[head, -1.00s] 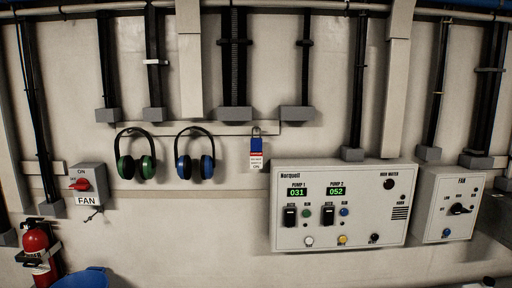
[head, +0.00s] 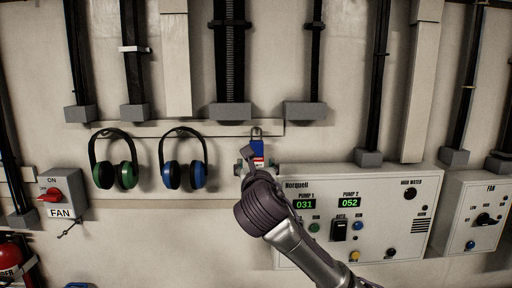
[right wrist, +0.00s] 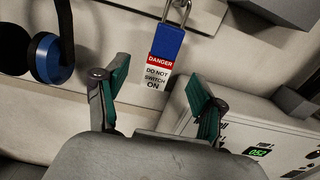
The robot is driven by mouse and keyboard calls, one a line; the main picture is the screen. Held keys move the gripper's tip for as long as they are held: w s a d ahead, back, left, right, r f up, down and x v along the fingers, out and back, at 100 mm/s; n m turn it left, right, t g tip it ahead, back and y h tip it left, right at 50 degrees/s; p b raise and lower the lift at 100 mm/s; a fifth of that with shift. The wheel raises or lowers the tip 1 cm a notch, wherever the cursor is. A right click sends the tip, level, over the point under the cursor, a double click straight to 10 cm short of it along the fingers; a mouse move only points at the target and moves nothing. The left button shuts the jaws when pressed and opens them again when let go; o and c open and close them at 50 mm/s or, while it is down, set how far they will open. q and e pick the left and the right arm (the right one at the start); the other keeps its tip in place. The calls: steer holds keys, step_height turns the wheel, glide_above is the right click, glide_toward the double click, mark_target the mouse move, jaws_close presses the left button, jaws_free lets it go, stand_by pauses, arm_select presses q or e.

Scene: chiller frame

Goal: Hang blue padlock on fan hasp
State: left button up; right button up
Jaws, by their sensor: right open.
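The blue padlock (head: 257,148) hangs by its shackle from the rail on the wall, with a red and white danger tag below its body. In the right wrist view the padlock (right wrist: 167,42) hangs just beyond the fingertips, in line with the gap between them. My right gripper (head: 256,168) is open and empty in front of the padlock and partly covers its tag; its two green-padded fingers (right wrist: 157,95) stand apart. The fan hasp (head: 69,231) is at the lower left, below the FAN switch box (head: 52,196) with its red knob. My left gripper is not in view.
Green earmuffs (head: 116,174) and blue earmuffs (head: 184,172) hang on the wall between the fan box and the padlock. The Norquell pump panel (head: 380,215) juts out at the right, close to my right arm. A red fire extinguisher (head: 12,262) stands at the lower left.

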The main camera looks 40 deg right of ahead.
mark_target(256, 163)
steer(key=x, duration=0.3)
steer(key=shift+f, duration=0.25)
steer(key=x, duration=0.1)
steer(key=p+x, duration=0.1)
steer(key=x, duration=0.1)
steer(key=p+x, duration=0.1)
steer(key=shift+d+r, duration=0.35)
steer(key=shift+r, duration=0.05)
steer(key=shift+w+d, duration=0.2)
steer(key=shift+w, duration=0.05)
steer(key=shift+f, duration=0.1)
steer(key=shift+c, duration=0.2)
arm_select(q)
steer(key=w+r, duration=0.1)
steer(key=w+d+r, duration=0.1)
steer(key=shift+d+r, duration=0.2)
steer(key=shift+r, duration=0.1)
arm_select(e)
jaws_close()
